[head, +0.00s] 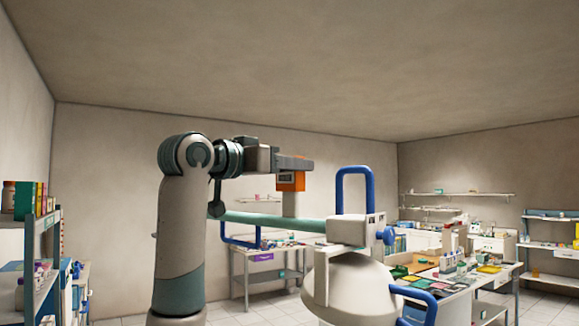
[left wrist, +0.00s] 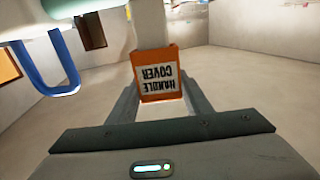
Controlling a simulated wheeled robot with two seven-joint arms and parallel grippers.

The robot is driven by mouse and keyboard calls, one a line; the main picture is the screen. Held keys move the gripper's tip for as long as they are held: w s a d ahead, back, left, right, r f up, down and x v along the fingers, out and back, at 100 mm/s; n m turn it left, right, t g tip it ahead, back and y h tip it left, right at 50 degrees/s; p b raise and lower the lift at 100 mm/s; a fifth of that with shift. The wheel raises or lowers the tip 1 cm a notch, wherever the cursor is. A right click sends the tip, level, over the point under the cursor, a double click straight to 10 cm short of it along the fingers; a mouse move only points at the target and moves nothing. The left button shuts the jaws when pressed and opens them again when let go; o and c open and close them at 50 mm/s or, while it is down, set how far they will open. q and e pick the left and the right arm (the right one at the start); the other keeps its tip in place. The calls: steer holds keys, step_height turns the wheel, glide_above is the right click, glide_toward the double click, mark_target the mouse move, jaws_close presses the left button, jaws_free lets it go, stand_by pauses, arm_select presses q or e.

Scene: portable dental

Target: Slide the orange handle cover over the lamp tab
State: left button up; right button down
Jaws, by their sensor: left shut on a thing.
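My left gripper (head: 296,165) is shut on the orange handle cover (head: 290,181). In the left wrist view the cover (left wrist: 158,75) sits between the two fingers, its white "HANDLE COVER" label upside down. A pale upright tab (head: 290,204) shows directly below the cover in the head view, above the lamp's green arm. In the left wrist view a pale post (left wrist: 150,25) shows just beyond the cover. The cover and tab line up, but I cannot tell whether the cover is around the tab or only in front of it. My right gripper is not in view.
The pale lamp head (head: 345,285) has a raised blue handle loop (head: 355,190), close to the right of my gripper. The green lamp arm (head: 265,221) runs beneath. A stocked shelf (head: 40,270) stands at left, and a cluttered worktable (head: 495,285) at right. Space above is clear.

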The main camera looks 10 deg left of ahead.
mark_target(285, 187)
arm_select(q)
steer(key=shift+f+b, duration=0.55)
steer(key=shift+f, duration=0.15)
stand_by(0.5)
steer(key=shift+f, duration=0.15)
steer(key=shift+f, duration=0.1)
stand_by(0.6)
steer(key=shift+f+b, duration=0.6)
steer(key=shift+b, duration=0.05)
stand_by(0.5)
steer(key=shift+f+b, duration=0.55)
steer(key=shift+f, duration=0.15)
stand_by(0.6)
steer(key=o, duration=1.1)
